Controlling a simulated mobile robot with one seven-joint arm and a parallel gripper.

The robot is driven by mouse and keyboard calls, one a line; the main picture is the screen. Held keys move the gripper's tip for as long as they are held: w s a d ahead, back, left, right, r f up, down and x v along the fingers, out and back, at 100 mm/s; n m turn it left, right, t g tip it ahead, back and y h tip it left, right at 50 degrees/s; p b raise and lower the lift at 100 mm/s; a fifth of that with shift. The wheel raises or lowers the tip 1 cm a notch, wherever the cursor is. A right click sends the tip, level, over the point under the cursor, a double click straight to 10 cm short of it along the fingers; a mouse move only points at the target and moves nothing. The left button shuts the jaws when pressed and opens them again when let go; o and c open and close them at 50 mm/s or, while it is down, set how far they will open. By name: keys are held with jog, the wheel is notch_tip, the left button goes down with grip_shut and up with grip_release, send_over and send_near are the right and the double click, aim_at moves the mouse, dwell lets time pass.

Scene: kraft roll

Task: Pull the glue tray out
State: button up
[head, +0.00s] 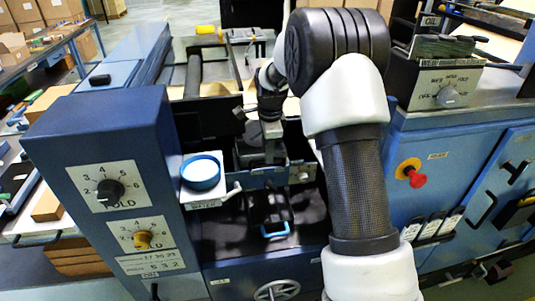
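My arm reaches over the machine from the lower right and bends down at the wrist.
A white water cup with a blue rim (201,172) stands left of the recess. A blue cabinet with fold knobs (108,190) bounds the left side. A panel with a red button (416,180) and an oil unit (447,92) stand right. A handwheel (278,291) is below.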

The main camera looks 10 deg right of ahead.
jog(key=shift+w+f, duration=0.15)
jog(key=shift+f, duration=0.45)
grip_shut()
